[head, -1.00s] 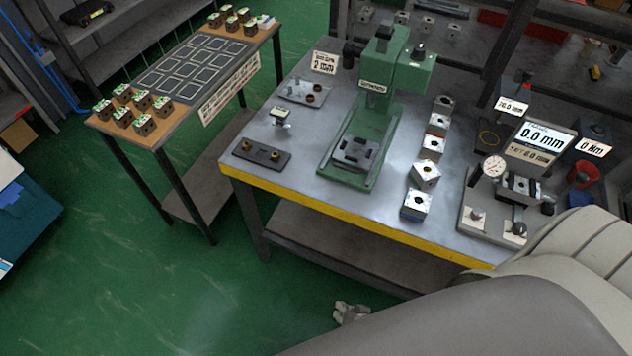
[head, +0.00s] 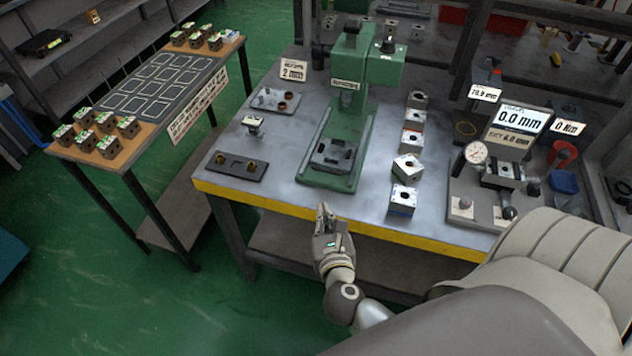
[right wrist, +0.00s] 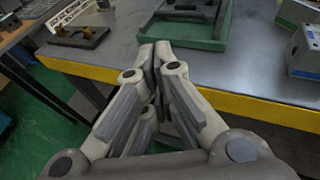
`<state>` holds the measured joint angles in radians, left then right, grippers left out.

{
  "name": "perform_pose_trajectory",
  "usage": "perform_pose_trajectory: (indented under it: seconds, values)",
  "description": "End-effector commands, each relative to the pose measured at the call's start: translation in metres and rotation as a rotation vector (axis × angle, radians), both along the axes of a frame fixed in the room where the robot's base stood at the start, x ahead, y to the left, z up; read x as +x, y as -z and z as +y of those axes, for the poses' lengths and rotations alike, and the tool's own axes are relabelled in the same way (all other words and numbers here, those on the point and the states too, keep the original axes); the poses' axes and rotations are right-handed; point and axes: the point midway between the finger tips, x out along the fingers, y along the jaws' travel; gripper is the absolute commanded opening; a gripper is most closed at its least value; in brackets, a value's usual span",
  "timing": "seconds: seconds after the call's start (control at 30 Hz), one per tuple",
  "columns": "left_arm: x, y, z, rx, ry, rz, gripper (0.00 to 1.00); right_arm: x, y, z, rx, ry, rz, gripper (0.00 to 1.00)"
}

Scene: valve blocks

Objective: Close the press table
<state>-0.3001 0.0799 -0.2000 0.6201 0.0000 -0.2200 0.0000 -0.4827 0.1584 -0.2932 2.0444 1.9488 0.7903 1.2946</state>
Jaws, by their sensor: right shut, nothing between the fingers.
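The green press (head: 346,110) stands on the metal workbench (head: 290,200). Its base holds a dark grey press table (head: 333,154) with a slotted block shape, under the press head. My right gripper (head: 324,211) is shut and empty, in front of the bench's yellow front edge and below the press base. In the right wrist view my right gripper (right wrist: 155,52) has its fingertips together, close to the bench edge, with the green press base (right wrist: 190,40) just beyond. It touches nothing that I can see. My left gripper is not in view.
A row of metal valve blocks (head: 408,168) stands right of the press. A gauge fixture (head: 478,195) with displays is at the right. A side table (head: 225,52) with several blocks stands left.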

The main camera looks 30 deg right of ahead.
Motion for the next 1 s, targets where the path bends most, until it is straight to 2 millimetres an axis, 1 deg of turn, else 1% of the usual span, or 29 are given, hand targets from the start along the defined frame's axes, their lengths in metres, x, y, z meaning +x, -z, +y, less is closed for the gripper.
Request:
perform_pose_trajectory:
  seconds: [0.07,0.17,0.27,0.5,0.6,0.7,0.83,1.0]
  values:
    - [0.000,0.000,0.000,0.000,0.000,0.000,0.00,0.001,-0.001,-0.001,0.028,0.010,-0.005,0.00]
    - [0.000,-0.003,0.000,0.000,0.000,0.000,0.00,0.010,0.000,-0.005,0.029,0.012,-0.008,0.00]
    - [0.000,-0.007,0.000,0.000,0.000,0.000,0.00,0.024,0.003,-0.012,0.027,0.012,-0.008,0.00]
    - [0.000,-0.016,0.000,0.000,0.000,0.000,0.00,0.069,0.018,-0.032,0.022,0.010,-0.007,0.00]
    - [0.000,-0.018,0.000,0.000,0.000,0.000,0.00,0.085,0.024,-0.040,0.023,0.009,-0.006,0.00]
    - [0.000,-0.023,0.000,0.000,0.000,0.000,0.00,0.100,0.024,-0.046,0.024,0.008,-0.008,0.00]
    - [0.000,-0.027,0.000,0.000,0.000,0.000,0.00,0.114,0.025,-0.052,0.025,0.008,-0.006,0.00]
    - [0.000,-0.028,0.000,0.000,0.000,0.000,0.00,0.122,0.027,-0.056,0.025,0.009,-0.005,0.00]
